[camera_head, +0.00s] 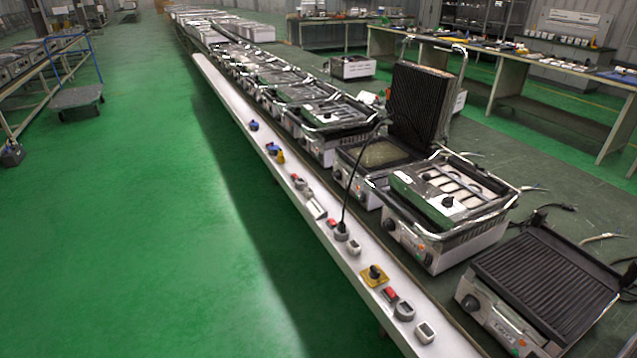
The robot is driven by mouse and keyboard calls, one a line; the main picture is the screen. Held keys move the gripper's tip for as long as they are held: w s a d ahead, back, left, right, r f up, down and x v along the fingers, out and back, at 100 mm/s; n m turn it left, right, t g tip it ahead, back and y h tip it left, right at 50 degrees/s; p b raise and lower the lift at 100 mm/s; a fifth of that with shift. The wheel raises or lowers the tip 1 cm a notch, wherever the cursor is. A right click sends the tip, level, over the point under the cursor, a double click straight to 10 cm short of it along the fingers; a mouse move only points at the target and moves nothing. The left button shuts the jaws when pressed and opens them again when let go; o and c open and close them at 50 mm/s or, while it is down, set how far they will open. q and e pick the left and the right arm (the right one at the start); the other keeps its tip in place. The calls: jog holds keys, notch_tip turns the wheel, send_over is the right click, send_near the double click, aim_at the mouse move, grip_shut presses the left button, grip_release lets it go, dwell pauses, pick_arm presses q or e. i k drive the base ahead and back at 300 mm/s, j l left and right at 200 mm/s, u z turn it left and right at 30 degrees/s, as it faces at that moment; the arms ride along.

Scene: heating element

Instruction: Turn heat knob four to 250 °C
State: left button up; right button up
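Several contact grills stand in a long row, with control knobs on their front panels facing left. The nearest grill (545,280) has a dark ribbed plate and a black knob (470,303) on its front. The grill behind it (450,200) carries a green board, and its front has a dark knob (390,224). A third grill (380,153) has its ribbed lid raised. I cannot tell which knob is number four, and the dial markings are too small to read. Neither of my grippers is in view.
A long white ledge (290,180) runs along the grills' fronts and holds several small switches and knobs, including a yellow-plated switch (375,273). The green floor (150,220) left of it is open. A blue-handled cart (75,97) stands far left. Workbenches (530,60) stand behind.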

aim_at(336, 174)
jog(key=i+z, duration=0.15)
jog(key=z, duration=0.25)
jog(key=i+j+z, duration=0.1)
jog(key=z, duration=0.3)
jog(key=j+z, duration=0.2)
jog(key=z, duration=0.2)
jog(key=i+j+z, duration=0.1)
jog(key=z, duration=0.3)
jog(key=j+z, duration=0.3)
jog(key=j, duration=0.2)
jog(key=j+z, duration=0.3)
jog(key=j, duration=0.15)
jog(key=k+j+z, duration=0.1)
jog(key=j, duration=0.2)
jog(key=j+z, duration=0.1)
jog(key=j, duration=0.25)
jog(key=k+j+z, duration=0.1)
jog(key=j, duration=0.2)
jog(key=k+j, duration=0.1)
jog(key=j, duration=0.25)
jog(key=k+j, duration=0.1)
jog(key=j, duration=0.25)
jog(key=k+j, duration=0.1)
jog(key=j, duration=0.3)
jog(key=k+j, duration=0.1)
jog(key=j, duration=0.25)
jog(key=k+j, duration=0.1)
jog(key=j, duration=0.25)
jog(key=z, duration=0.05)
